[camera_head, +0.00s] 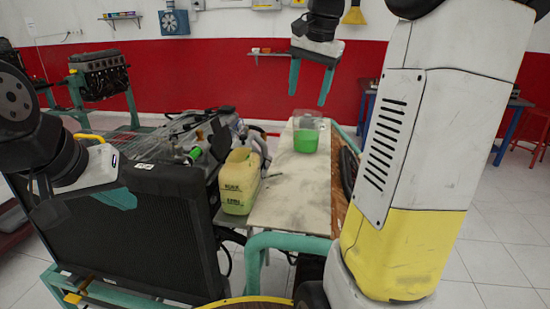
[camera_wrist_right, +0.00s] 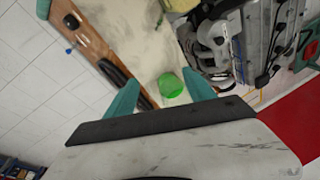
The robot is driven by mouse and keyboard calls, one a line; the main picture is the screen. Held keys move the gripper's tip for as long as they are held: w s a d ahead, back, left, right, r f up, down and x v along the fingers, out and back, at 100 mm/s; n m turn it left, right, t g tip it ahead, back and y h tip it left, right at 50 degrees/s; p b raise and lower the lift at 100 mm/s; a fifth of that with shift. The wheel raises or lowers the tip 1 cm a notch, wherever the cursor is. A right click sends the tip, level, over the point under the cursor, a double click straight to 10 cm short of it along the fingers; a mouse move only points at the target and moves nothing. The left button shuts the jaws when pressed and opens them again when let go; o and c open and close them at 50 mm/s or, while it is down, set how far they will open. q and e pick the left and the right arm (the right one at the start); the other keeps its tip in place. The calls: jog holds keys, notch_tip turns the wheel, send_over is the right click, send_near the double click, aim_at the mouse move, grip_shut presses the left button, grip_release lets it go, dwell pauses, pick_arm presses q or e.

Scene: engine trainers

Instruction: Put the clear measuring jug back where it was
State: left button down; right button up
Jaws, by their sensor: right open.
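The clear measuring jug (camera_head: 307,122) holds green liquid and stands upright on the far part of a pale worktop (camera_head: 292,190). My right gripper (camera_head: 310,84) is open and empty above the jug, apart from it in the head view. In the right wrist view the green liquid (camera_wrist_right: 170,85) shows between the two teal fingertips of this gripper (camera_wrist_right: 161,90), closer to one finger; the jug's clear walls are hard to make out. My left gripper (camera_head: 84,203) is at the left over the black radiator, its teal fingers spread apart with nothing seen between them.
A pale yellow canister (camera_head: 238,182) stands at the worktop's left edge. An engine with hoses (camera_head: 205,135) and a black radiator (camera_head: 140,235) fill the left. A wooden strip with dark parts (camera_head: 345,190) runs along the right edge. The worktop's middle is clear.

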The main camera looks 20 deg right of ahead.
jog(key=s+a+f+n+t, duration=0.1)
jog(key=s+a+f+n, duration=0.3)
jog(key=s, duration=0.5)
jog(key=s+a+f+n+t+y, duration=0.1)
jog(key=s+a+f+n, duration=0.4)
jog(key=s, duration=0.5)
notch_tip(320, 180, down, 2)
jog(key=a+t, duration=0.1)
jog(key=a, duration=0.1)
jog(key=shift+s+a+y, duration=0.25)
jog(key=shift+a+y, duration=0.05)
jog(key=shift+a, duration=0.1)
